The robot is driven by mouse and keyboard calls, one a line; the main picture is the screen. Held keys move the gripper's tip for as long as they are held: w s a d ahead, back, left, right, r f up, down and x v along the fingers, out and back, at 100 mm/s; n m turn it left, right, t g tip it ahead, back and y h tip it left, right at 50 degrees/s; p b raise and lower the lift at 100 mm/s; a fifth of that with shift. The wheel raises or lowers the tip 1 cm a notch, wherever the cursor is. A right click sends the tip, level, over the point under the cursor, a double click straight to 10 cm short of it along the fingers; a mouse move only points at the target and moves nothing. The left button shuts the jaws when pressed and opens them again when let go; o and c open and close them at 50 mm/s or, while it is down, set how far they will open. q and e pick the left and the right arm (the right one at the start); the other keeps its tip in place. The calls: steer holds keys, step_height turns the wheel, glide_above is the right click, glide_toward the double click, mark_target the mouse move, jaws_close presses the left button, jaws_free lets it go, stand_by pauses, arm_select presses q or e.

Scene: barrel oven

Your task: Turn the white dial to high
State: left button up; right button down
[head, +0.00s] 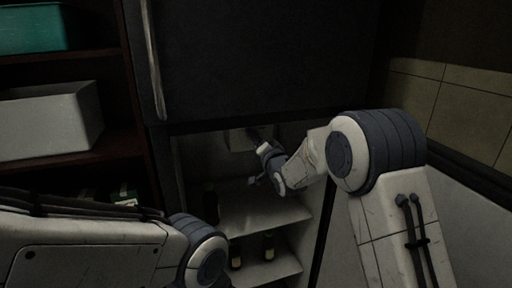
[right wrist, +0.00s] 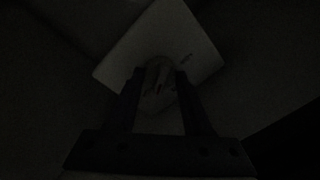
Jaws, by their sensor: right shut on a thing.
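The white dial (right wrist: 158,88) shows dimly in the right wrist view, in front of a pale, tilted control box (right wrist: 185,35). My right gripper (right wrist: 160,78) has one finger on each side of the dial and is shut on it. In the head view my right gripper (head: 255,136) reaches up to the pale box (head: 237,141) under the top of the open lower fridge compartment. The dial is hidden there, and its setting marks are too dark to read. My left arm shows at the lower left, but its gripper is out of view.
Fridge shelves (head: 262,208) lie below my right gripper, with dark bottles (head: 268,246) on the lower one. The closed upper fridge door (head: 260,60) is above. A shelf unit with a white bin (head: 48,122) and a teal box (head: 32,30) stands at left.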

steer(key=shift+m+b, duration=0.7)
steer(key=shift+m, duration=0.4)
steer(key=shift+c, duration=1.6)
jaws_free()
steer(key=b+v, duration=0.3)
steer(key=v, duration=0.7)
steer(key=shift+s+b, duration=0.2)
steer(key=shift+b, duration=0.15)
steer(key=shift+f, duration=0.1)
